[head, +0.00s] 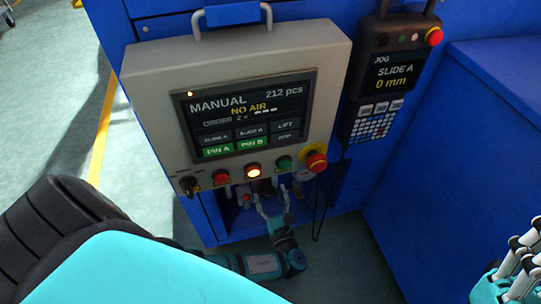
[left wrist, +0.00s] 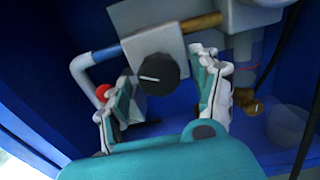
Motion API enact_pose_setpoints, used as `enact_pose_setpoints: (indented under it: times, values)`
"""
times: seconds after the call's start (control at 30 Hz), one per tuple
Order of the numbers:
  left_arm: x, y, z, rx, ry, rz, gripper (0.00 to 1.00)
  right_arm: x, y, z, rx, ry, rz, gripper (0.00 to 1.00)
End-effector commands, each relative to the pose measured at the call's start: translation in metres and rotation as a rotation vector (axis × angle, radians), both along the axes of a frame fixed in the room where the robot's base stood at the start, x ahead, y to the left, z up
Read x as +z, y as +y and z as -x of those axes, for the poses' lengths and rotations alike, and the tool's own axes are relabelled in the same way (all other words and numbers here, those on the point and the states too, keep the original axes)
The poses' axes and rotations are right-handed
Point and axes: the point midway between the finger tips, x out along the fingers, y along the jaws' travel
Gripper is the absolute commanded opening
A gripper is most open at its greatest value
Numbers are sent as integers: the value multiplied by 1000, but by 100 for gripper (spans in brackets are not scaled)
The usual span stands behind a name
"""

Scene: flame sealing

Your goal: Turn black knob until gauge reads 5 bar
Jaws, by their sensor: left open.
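The black knob (left wrist: 158,73) sits on a grey block in the left wrist view, its white mark roughly horizontal, tilting slightly down to the right. My left gripper (left wrist: 164,75) is open, with one finger on each side of the knob; I cannot tell whether they touch it. In the head view my left gripper (head: 272,203) reaches into the recess under the panel, where the knob is hard to make out. My right gripper (head: 520,268) is partly in view at the lower right.
The grey control panel (head: 150,95) overhangs the recess; its screen (head: 250,112) reads MANUAL and NO AIR. A black selector (head: 188,184) is on its lower edge. In the left wrist view, a pipe and a red ball (left wrist: 103,92) lie left, a brass fitting (left wrist: 247,101) right.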

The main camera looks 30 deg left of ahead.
Motion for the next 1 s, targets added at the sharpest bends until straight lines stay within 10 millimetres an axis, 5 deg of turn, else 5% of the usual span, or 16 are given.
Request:
enact_pose_setpoints:
  times: [0.2,0.63,1.0]
  values:
    - [0,0,0,0,0,0,64,0,0,0,0,-1,0,0]
    - [0,0,0,1,1,1,9,0,0,0,0,-1,0,0]
    - [-1,-1,1,1,-54,49,9,0,-1,5,0,-25,-8,0]
